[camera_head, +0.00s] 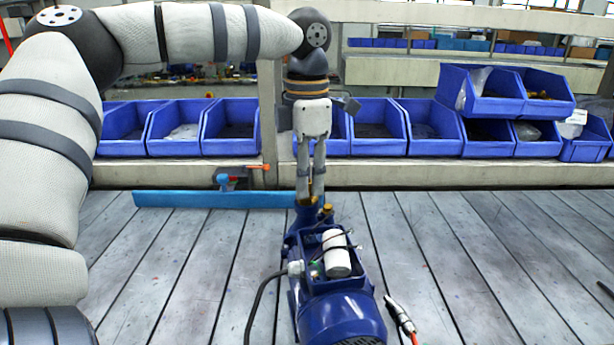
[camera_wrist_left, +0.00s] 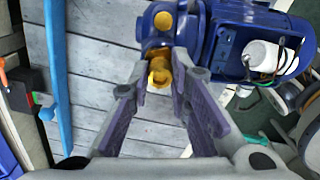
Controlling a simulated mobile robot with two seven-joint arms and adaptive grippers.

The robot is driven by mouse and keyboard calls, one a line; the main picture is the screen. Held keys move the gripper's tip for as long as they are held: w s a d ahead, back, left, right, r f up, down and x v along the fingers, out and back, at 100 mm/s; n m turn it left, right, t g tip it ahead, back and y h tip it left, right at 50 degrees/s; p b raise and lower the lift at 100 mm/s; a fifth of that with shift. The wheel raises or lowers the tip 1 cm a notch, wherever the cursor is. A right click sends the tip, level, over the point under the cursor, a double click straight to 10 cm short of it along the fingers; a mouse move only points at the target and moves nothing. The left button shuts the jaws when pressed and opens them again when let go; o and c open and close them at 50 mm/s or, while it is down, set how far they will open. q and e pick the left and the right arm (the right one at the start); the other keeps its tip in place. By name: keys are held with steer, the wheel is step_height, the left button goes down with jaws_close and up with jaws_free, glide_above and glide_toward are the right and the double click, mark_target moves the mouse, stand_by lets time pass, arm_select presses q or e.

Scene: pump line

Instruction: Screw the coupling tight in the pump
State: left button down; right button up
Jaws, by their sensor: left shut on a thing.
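The blue pump (camera_head: 338,305) stands on the grey plank table, with a white cylinder on its open box. The brass coupling (camera_wrist_left: 159,74) is between the tips of my left gripper (camera_wrist_left: 160,78), at the pump's port end. In the head view my left gripper (camera_head: 311,196) points straight down over the far end of the pump, its fingers close together and shut on the coupling. The fingers partly hide the coupling, and I cannot tell how deep it sits in its port. Another brass fitting (camera_wrist_left: 163,20) shows on the pump body beside it. My right gripper is not in view.
A blue bar (camera_head: 215,199) lies left of the pump, with a red and blue clamp-like tool (camera_head: 232,179) behind it. A cable (camera_head: 262,296) runs from the pump's left side. A red-handled tool (camera_head: 402,318) lies to its right. Blue bins (camera_head: 378,142) line the back.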

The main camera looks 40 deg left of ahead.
arm_select(q)
steer(key=shift+m, duration=0.6)
steer(key=m, duration=0.3)
steer(key=shift+m, duration=0.3)
steer(key=m, duration=0.3)
steer(key=c, duration=1.6)
jaws_free()
steer(key=shift+o, duration=0.2)
